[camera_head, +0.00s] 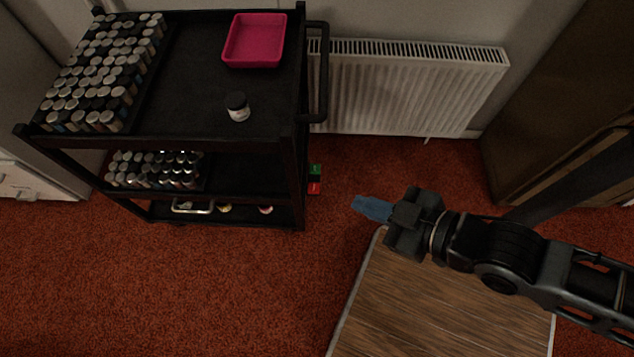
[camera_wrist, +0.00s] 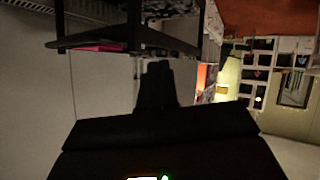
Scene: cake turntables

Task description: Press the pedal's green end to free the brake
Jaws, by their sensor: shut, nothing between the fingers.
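The pedal (camera_head: 314,179) is a small piece low at the right side of the black cart, just above the red carpet. Its green end (camera_head: 315,169) is farther back, toward the radiator, and its red end (camera_head: 314,188) is nearer. My gripper (camera_head: 358,204) is shut and empty, with blue fingertips pointing left. In the head view it is to the right of the pedal and apart from it. In the wrist view my gripper (camera_wrist: 157,75) is a dark shape, and I cannot make out the pedal there.
The black cart (camera_head: 220,140) carries racks of small jars (camera_head: 105,75), a pink tray (camera_head: 255,40) and a single jar (camera_head: 238,107). A white radiator (camera_head: 400,90) is on the wall behind. A wooden surface (camera_head: 440,300) lies under my arm. Carpet is clear between cart and gripper.

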